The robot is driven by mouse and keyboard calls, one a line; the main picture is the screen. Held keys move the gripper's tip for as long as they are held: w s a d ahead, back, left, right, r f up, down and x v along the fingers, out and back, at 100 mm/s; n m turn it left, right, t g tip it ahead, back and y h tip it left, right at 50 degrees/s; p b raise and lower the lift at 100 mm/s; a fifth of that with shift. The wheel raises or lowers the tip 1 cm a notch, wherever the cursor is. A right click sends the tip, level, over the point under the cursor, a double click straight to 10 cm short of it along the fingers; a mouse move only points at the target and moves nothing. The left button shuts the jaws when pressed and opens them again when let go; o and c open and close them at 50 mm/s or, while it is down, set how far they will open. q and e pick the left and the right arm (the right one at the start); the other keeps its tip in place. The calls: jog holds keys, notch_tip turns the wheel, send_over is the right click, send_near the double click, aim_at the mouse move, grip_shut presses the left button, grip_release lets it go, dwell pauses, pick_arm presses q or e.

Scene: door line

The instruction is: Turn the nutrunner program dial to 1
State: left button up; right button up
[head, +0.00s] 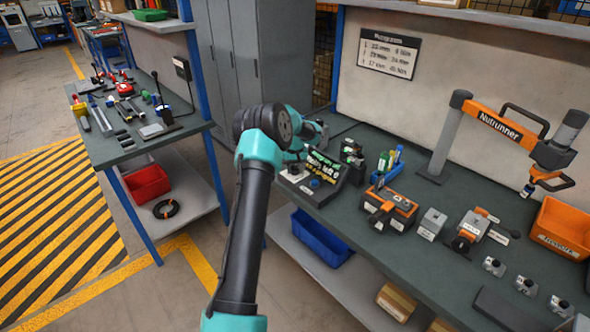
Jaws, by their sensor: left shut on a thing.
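The nutrunner control box (318,181) stands at the left end of the long workbench. It is dark with a sloped face and a lit green and yellow display (324,166); the text is small, and the top line seems to read "Program off". A blue button (314,183) shows on its lower face. My left gripper (294,165) is at the left part of this face, shut on the program dial. My wrist covers most of the fingers, and the dial's pointer and marks cannot be read. My right gripper is not in view.
The orange nutrunner (505,128) hangs from its arm at the right. A pen holder (388,171), an orange-topped box (390,208) and several small metal parts stand on the bench (345,215). A sign (389,53) hangs behind. A second bench (140,138) is at left.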

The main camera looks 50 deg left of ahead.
aim_at(295, 167)
pick_arm(q)
jog(key=shift+m, duration=2.2)
jog(key=o, duration=0.9)
jog(key=shift+r, duration=0.15)
notch_tip(295, 167, up, 17)
jog(key=shift+r, duration=0.1)
